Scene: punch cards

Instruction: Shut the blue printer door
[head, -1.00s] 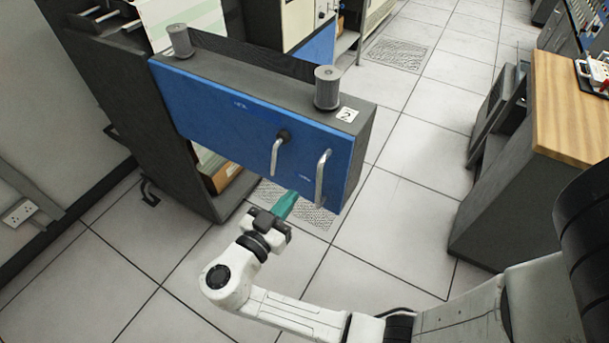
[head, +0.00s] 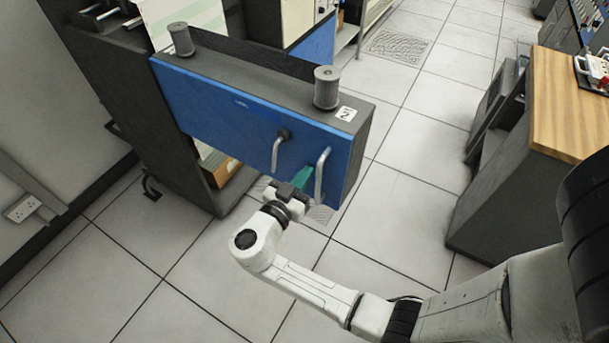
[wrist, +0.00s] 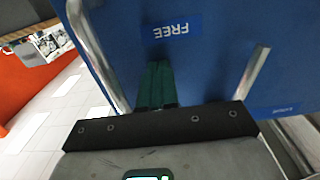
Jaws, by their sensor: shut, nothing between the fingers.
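The blue printer door (head: 225,115) stands swung out from the dark printer cabinet (head: 150,110), with a grey top and two grey spools on it. Its front carries a short lever handle (head: 279,152) and a longer bar handle (head: 321,175). My gripper (head: 303,182), with green fingers, is shut and empty at the door's lower front, between the two handles. In the wrist view the green fingers (wrist: 157,85) point at the blue face below a "FREE" label (wrist: 172,29), with a metal handle on each side. I cannot tell whether the fingertips touch the door.
A wood-topped dark cabinet (head: 570,100) stands at the right. A wall socket (head: 22,210) is at the left. Tiled floor (head: 385,215) is clear between the door and the wood-topped cabinet.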

